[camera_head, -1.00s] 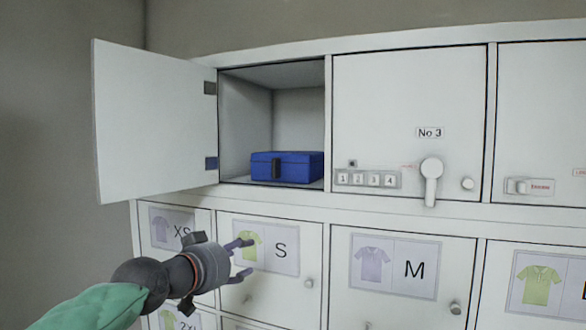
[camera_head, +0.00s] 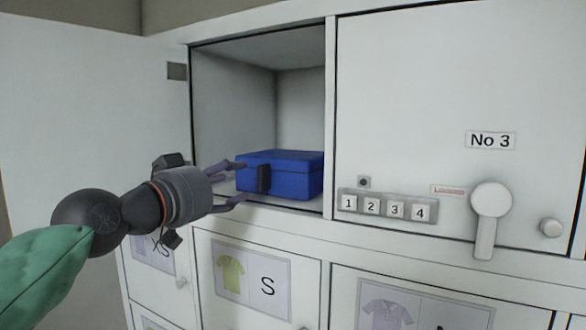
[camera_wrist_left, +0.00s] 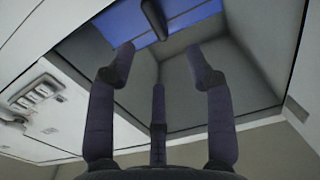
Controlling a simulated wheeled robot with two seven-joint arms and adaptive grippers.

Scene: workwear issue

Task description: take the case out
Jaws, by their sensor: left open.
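The blue case (camera_head: 292,176) sits on the floor of the open locker compartment (camera_head: 233,95). Its dark handle (camera_head: 263,178) faces out at the front. My left gripper (camera_head: 238,183) is open at the mouth of the compartment, its fingers just left of the handle in the head view. In the left wrist view the open fingers (camera_wrist_left: 165,75) point towards the case (camera_wrist_left: 190,12) and its handle (camera_wrist_left: 154,18), with nothing between them. I cannot tell whether any finger touches the case. My right gripper is not in view.
The open locker door (camera_head: 90,130) stands to the left, behind my left arm. The closed No 3 door (camera_head: 420,110) is on the right, with a number keypad (camera_head: 388,207) and a lever handle (camera_head: 490,215). Shirt-size doors, such as S (camera_head: 252,275), are below.

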